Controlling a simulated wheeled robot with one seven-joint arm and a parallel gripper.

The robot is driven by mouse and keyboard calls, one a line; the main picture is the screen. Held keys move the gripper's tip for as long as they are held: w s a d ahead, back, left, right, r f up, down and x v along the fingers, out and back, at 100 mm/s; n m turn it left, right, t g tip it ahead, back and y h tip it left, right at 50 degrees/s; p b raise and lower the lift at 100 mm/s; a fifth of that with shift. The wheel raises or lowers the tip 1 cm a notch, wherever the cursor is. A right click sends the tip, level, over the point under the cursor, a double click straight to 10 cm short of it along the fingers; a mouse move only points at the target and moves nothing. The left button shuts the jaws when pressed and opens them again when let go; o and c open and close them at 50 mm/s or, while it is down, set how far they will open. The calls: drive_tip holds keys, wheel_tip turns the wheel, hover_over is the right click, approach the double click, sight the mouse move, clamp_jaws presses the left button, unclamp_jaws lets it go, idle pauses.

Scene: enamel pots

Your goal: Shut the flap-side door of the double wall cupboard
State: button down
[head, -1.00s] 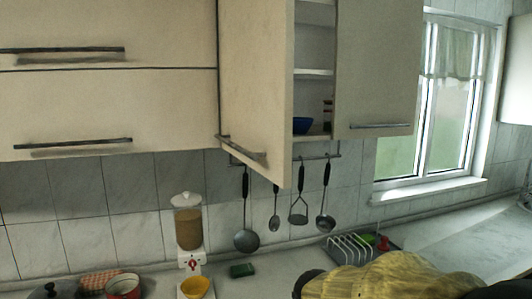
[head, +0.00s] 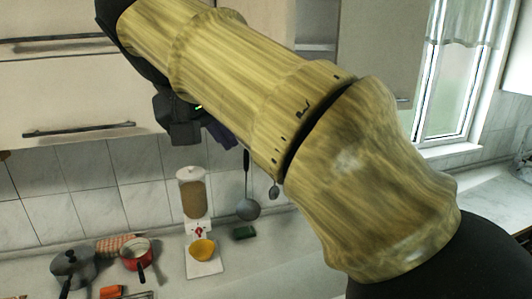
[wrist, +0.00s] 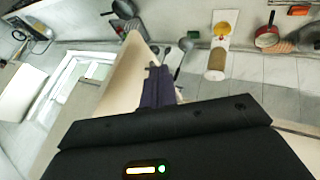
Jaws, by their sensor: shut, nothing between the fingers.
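The double wall cupboard's flap-side door (head: 265,16) is a cream panel, standing open and swung outward. My arm hides most of it in the head view. It also shows in the wrist view as a slanted pale panel (wrist: 125,76). The cupboard's other door (head: 378,50) looks shut; a strip of open interior with a shelf (head: 316,28) shows between them. My gripper (head: 218,136) is by the lower part of the open door, partly behind my arm. Its purple fingers (wrist: 158,88) are shut and empty, close beside the panel in the wrist view; I cannot tell whether they touch it.
Flap cupboards with bar handles (head: 78,129) are at the left. Utensils, including a ladle (head: 247,208), hang below the cupboard. On the counter stand a dispenser (head: 194,195), a yellow bowl (head: 203,249), a red pot (head: 136,255) and a dark pot (head: 72,267). A window (head: 445,90) is at the right.

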drive_tip(key=shift+w+f, duration=0.1)
drive_tip(key=shift+f, duration=0.1)
drive_tip(key=w+d+f+p, duration=0.2)
drive_tip(key=w+d+f, duration=0.4)
drive_tip(key=f, duration=0.2)
drive_tip(key=shift+w+d, duration=0.25)
drive_tip(key=shift+w, duration=0.15)
drive_tip(key=shift+d+r, duration=0.1)
idle(0.3)
